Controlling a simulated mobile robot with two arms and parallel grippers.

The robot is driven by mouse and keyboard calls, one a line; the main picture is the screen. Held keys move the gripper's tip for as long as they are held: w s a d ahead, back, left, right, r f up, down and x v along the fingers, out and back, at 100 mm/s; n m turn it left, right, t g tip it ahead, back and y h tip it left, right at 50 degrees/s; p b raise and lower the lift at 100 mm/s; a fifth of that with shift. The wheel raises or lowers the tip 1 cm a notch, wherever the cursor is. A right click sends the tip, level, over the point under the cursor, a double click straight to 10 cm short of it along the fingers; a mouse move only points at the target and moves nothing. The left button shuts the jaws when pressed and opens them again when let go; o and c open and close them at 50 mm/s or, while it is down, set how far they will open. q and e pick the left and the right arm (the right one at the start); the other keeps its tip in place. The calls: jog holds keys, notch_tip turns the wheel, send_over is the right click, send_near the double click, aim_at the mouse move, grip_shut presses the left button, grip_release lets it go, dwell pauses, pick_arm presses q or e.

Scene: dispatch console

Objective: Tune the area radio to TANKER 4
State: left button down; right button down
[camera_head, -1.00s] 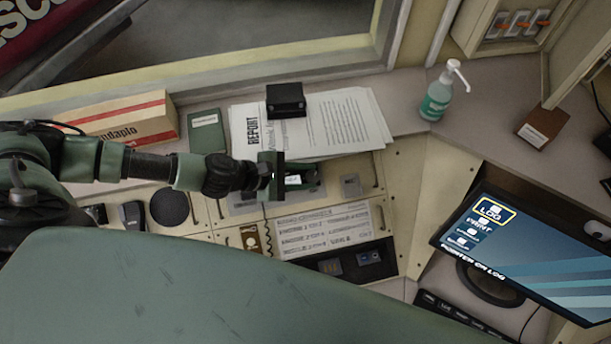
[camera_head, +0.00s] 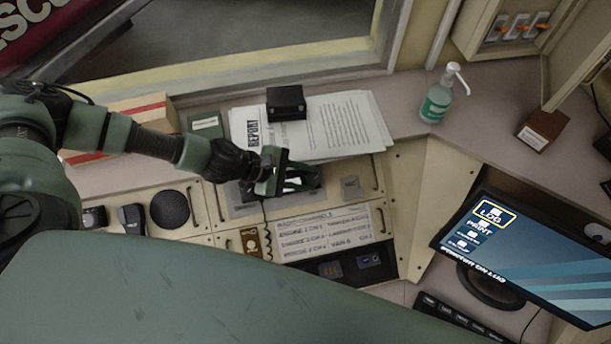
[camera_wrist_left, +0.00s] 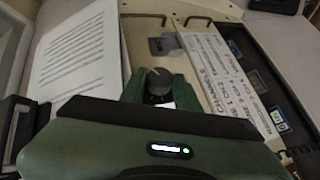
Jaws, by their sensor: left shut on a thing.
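My left gripper (camera_head: 303,180) is over the upper part of the console panel, below the papers. In the left wrist view its green fingers (camera_wrist_left: 160,90) are closed around a round dark knob (camera_wrist_left: 158,80) with a light pointer mark on top. The fingers hide the knob's sides and any scale around it. The head view does not show the knob clearly. A white card headed RADIO CHANNELS (camera_head: 322,231) lies below the gripper, listing names with channel numbers. Its small print is hard to read, and I cannot make out a TANKER 4 line. My right gripper is not in view.
Loose papers (camera_head: 345,125) with a black box (camera_head: 286,101) lie behind the panel. A round speaker grille (camera_head: 170,209) is to the left. A monitor (camera_head: 530,255) and a sanitizer bottle (camera_head: 437,100) stand to the right. A grey plate (camera_head: 351,188) sits right of the gripper.

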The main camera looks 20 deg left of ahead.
pick_arm(q)
jog(key=c, duration=1.3)
grip_release()
jog(key=shift+d, duration=0.15)
jog(key=shift+v, duration=3.9)
